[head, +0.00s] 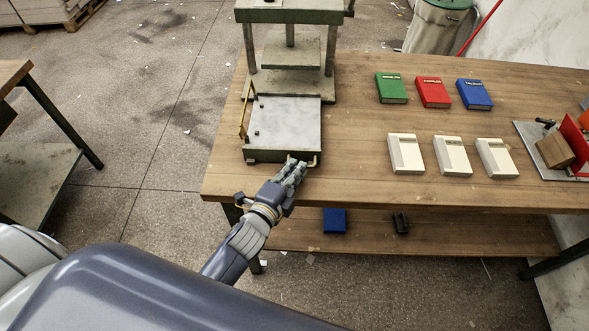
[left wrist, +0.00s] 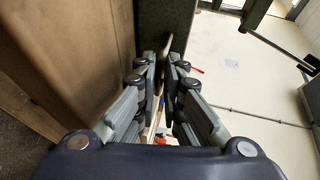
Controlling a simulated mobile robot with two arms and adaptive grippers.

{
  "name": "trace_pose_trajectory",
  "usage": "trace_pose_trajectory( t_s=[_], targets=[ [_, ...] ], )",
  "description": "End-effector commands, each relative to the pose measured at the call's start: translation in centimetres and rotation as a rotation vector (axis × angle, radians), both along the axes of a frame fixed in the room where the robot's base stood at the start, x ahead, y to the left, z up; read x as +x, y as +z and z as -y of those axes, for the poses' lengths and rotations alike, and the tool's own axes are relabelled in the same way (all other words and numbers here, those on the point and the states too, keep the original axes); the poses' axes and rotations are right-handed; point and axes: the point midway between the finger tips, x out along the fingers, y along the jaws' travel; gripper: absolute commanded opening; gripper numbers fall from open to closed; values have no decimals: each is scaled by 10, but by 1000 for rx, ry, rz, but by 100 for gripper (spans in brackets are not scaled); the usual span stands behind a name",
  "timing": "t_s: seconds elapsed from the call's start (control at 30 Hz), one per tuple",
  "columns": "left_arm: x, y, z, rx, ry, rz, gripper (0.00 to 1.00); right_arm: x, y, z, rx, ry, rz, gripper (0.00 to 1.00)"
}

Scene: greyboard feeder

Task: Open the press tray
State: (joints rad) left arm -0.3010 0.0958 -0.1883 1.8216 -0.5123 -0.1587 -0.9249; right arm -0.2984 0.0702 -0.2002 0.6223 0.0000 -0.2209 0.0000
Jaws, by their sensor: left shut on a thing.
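The press (head: 290,16) stands at the back left of the wooden table. Its tray (head: 300,120) has a pale grey bed and a dark front edge, and it lies out in front of the press posts. A brass side guide (head: 244,110) stands on its left. My left gripper (head: 296,166) is at the right part of the tray's front edge, shut on the brass tray handle (head: 314,160). In the left wrist view, the fingers (left wrist: 168,62) close around the handle beside the dark green tray front (left wrist: 165,20). My right gripper is not in view.
Green (head: 391,88), red (head: 432,92) and blue (head: 474,94) books lie to the right, with three white books (head: 453,156) in front of them. A fixture with a wooden block (head: 555,151) is at the right. A lower shelf (head: 365,234) holds a blue item (head: 335,221).

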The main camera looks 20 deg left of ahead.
Motion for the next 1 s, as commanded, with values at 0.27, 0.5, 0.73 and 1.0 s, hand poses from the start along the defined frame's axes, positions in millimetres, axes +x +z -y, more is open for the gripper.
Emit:
trace_pose_trajectory(
  t_s=[0.27,0.5,0.73,1.0],
  targets=[
    [0,-1,0,-3,2,-4,28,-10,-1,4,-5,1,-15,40],
    [-3,-1,-1,-2,1,-2,28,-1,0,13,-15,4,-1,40],
    [-31,4,-4,-1,0,-5,28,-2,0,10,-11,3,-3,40],
    [-80,14,-10,-3,1,-6,28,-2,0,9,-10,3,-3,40]
  ],
)
